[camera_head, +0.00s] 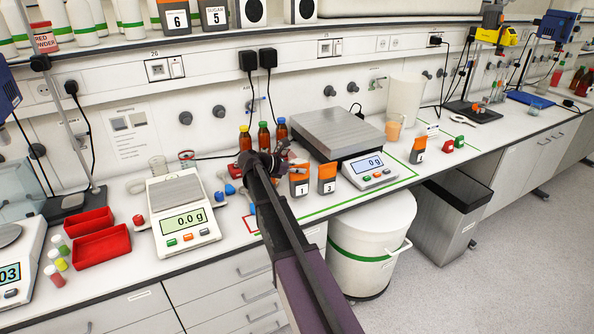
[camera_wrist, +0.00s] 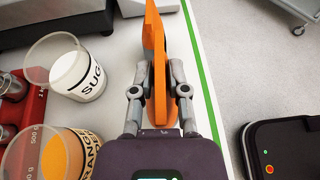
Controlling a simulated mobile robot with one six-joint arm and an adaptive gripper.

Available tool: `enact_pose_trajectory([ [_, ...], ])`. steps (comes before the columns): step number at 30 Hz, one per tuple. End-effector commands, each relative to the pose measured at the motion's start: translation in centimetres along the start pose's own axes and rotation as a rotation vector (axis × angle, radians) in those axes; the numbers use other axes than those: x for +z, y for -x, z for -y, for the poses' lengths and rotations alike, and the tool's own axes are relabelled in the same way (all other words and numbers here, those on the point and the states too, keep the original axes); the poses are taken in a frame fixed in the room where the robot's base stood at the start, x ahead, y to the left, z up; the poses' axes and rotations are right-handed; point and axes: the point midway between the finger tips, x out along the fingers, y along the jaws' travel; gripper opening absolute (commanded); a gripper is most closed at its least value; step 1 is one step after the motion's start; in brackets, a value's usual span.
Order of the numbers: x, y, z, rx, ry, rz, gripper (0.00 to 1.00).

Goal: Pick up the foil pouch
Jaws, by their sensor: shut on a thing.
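My gripper (camera_wrist: 158,85) is shut on an orange foil pouch (camera_wrist: 155,40), seen nearly edge-on between the two fingers in the wrist view. In the head view my gripper (camera_head: 284,160) is over the bench, just left of the grey-and-orange pouch marked 1 (camera_head: 299,182). A similar pouch marked 3 (camera_head: 327,179) stands to its right, and another (camera_head: 418,151) stands farther right. The head view does not clearly show which pouch is between the fingers.
In the wrist view, a beaker with white contents (camera_wrist: 77,70) and one with orange contents (camera_wrist: 62,152) stand left of the gripper. A large scale (camera_head: 338,132) stands behind the pouches; brown bottles (camera_head: 264,138) stand behind the gripper. A white drum (camera_head: 365,262) stands below the bench edge.

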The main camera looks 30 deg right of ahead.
Motion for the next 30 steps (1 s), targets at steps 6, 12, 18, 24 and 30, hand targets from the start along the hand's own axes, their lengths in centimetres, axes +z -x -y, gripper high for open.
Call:
enact_pose_trajectory([
  [6, 1.0, -0.6, 5.4, 0.0, -0.001, 0.001, 0.0],
  [12, 1.7, -1.2, 9.8, -0.001, -0.001, 0.001, 0.0],
  [18, 2.2, -1.8, 13.2, 0.0, 0.0, 0.001, 0.0],
  [24, 2.5, -2.1, 15.1, 0.0, 0.001, 0.001, 0.0],
  [30, 2.6, -2.2, 15.7, 0.001, 0.001, 0.001, 0.0],
])
